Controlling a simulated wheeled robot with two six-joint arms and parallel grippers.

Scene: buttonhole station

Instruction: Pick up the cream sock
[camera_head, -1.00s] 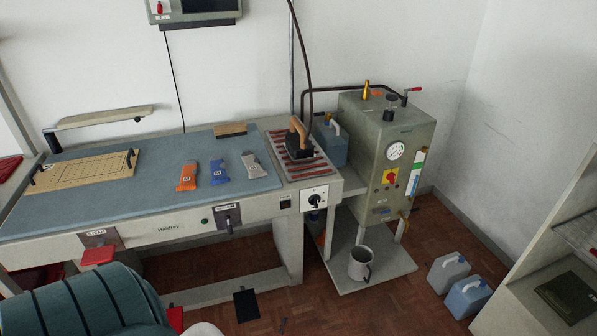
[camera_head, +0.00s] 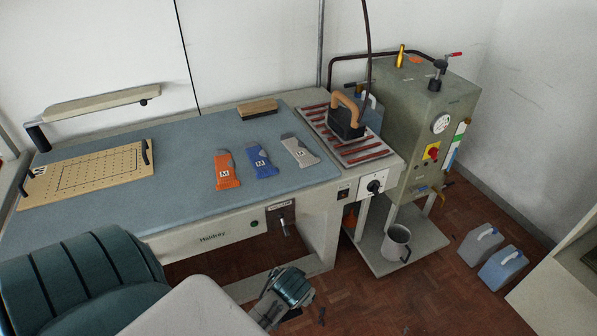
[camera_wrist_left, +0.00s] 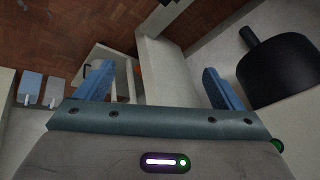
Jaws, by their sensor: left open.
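A pale grey-cream flat sock-like piece (camera_head: 299,151) with a small white label lies on the blue pressing table (camera_head: 190,135). It is the rightmost of three, beside a blue one (camera_head: 261,162) and an orange one (camera_head: 226,170). My left gripper (camera_wrist_left: 160,88) is open in the left wrist view, with nothing between its two blue fingers. In the head view, my left wrist (camera_head: 288,288) is low in front of the table, below and apart from the pale piece; its fingertips are not clear there. My right gripper is not in view.
An iron (camera_head: 346,118) stands on a red-striped rest (camera_head: 362,153) right of the pieces. A wooden block (camera_head: 257,107) lies behind them, a perforated board (camera_head: 90,172) at left. A boiler (camera_head: 400,110) stands right. A mug (camera_head: 397,243) is on its low shelf.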

